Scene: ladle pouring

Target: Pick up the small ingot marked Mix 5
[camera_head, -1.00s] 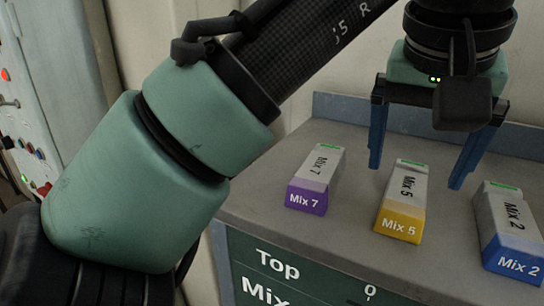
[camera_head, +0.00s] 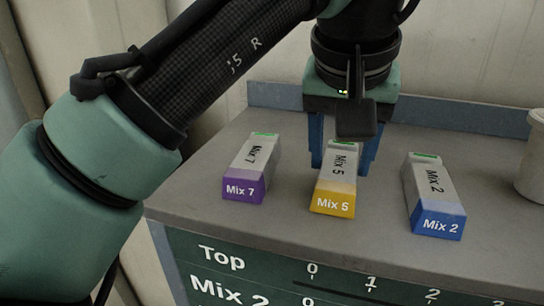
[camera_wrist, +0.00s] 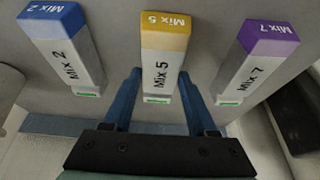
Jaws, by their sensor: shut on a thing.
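The Mix 5 ingot (camera_head: 335,196) is a small grey bar with a yellow front end and stands on the grey counter, between two similar bars. My gripper (camera_head: 341,168) is down over its rear part, with a blue finger on each side. In the wrist view my gripper (camera_wrist: 160,76) is shut on the ingot (camera_wrist: 165,40), whose yellow end points away from the palm. Parts of the ingot's rear are hidden behind the gripper in the head view.
The Mix 7 ingot (camera_head: 246,178) with a purple end stands to the left, and the Mix 2 ingot (camera_head: 433,200) with a blue end to the right. A pale container (camera_head: 531,160) is at the right edge. A green panel (camera_head: 225,270) covers the counter's front.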

